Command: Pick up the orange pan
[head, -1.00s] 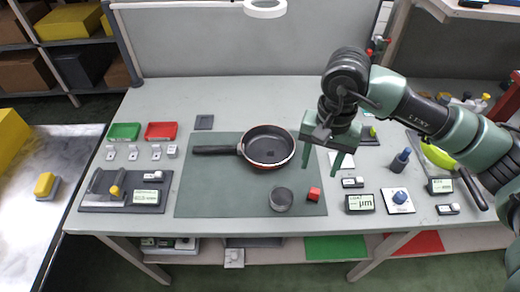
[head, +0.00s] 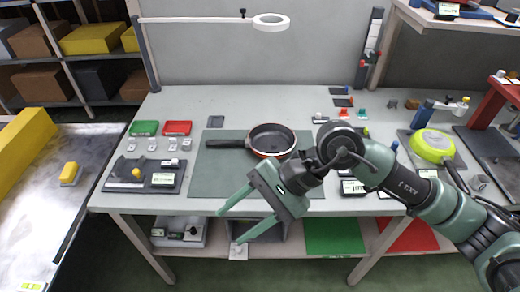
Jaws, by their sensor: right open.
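The orange pan (head: 271,140) lies on the dark green mat (head: 214,178) on the workbench. Its inside is black, an orange-red rim and side show, and its black handle (head: 226,144) points left. My right gripper (head: 229,227) is open and empty, with its two green fingers spread and pointing to the lower left. In the picture it is below the pan and overlaps the mat's lower part and the bench's front edge. It is apart from the pan. My left gripper is out of view.
Red (head: 177,128) and green (head: 145,128) trays and a dark tool board (head: 145,174) lie left of the mat. A lime-green pan (head: 432,146) is at the right. A ring lamp (head: 271,21) hangs above. My right arm hides part of the bench.

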